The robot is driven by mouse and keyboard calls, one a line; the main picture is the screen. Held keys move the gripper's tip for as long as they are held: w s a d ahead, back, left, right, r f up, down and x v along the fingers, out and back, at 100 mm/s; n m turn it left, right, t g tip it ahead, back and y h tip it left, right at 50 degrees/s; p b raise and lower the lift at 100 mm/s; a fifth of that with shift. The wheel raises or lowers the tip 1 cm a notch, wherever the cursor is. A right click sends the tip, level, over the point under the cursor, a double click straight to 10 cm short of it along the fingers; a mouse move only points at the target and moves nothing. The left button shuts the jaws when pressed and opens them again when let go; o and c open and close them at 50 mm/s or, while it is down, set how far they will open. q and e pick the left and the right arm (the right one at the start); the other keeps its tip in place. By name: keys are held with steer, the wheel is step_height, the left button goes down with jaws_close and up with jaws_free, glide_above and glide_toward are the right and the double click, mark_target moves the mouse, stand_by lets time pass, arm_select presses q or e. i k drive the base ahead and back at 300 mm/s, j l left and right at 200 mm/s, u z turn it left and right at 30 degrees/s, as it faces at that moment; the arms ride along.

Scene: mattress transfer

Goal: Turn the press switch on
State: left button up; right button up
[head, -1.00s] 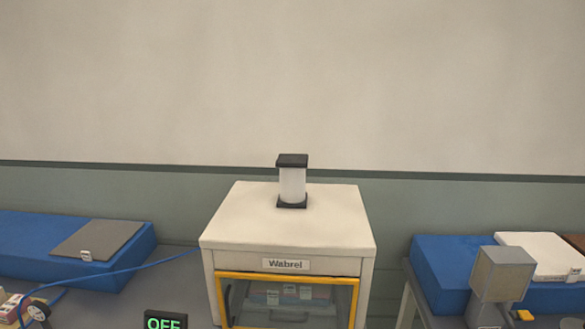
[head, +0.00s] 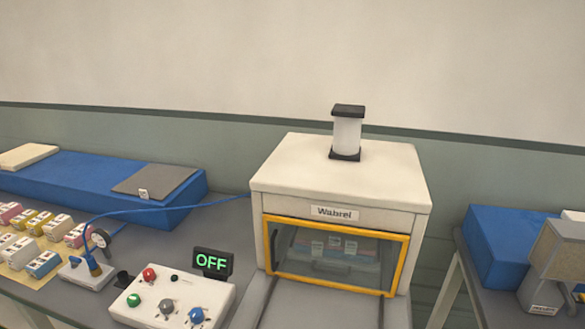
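The press (head: 338,190) is a white box labelled "Wabrel" with a yellow-framed window (head: 335,255) and a white and black cylinder on top. The window frame is closed over the front. To its left, a white control box (head: 172,302) carries a red knob (head: 149,274), a green knob (head: 134,300), a grey knob (head: 166,306) and a blue knob (head: 196,315), with small black toggles. A black display (head: 212,263) behind the box reads "OFF" in green. Neither gripper is in view.
A gauge on a white base (head: 88,273) with a blue hose stands left of the control box. Several small coloured boxes (head: 36,240) lie further left. A gap separates the press from the right table.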

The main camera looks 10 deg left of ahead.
mark_target(149, 274)
steer(key=u, duration=1.15)
